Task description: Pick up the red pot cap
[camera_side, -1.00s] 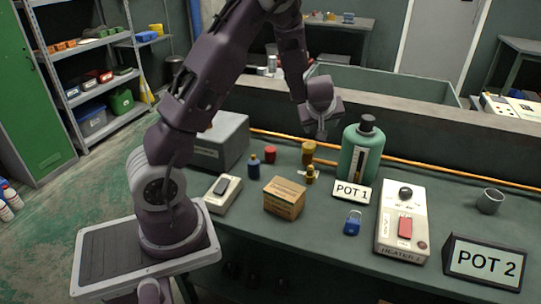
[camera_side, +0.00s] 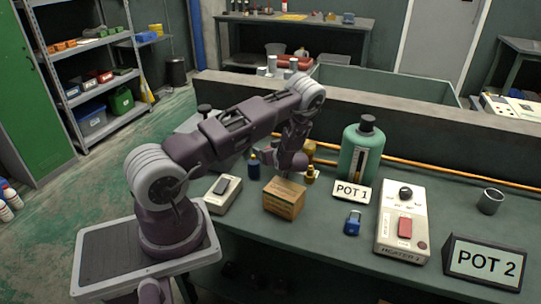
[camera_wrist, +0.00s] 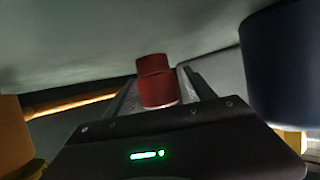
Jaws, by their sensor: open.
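The red pot cap (camera_wrist: 157,82) stands in the wrist view straight ahead of my gripper (camera_wrist: 160,88). It is between the two fingers, with one finger on each side. The fingers are apart; whether either touches the cap I cannot tell. In the side view my gripper (camera_side: 288,166) is low over the bench, behind the cardboard box, and its fingertips are not clear. The red cap is hidden there behind my arm.
A blue bottle (camera_wrist: 284,70) is close on the right in the wrist view, a yellow object (camera_wrist: 12,132) close on the left. In the side view, the cardboard box (camera_side: 284,198), green tank (camera_side: 357,152), brass fitting (camera_side: 310,174) and grey instrument (camera_side: 223,193) surround my gripper.

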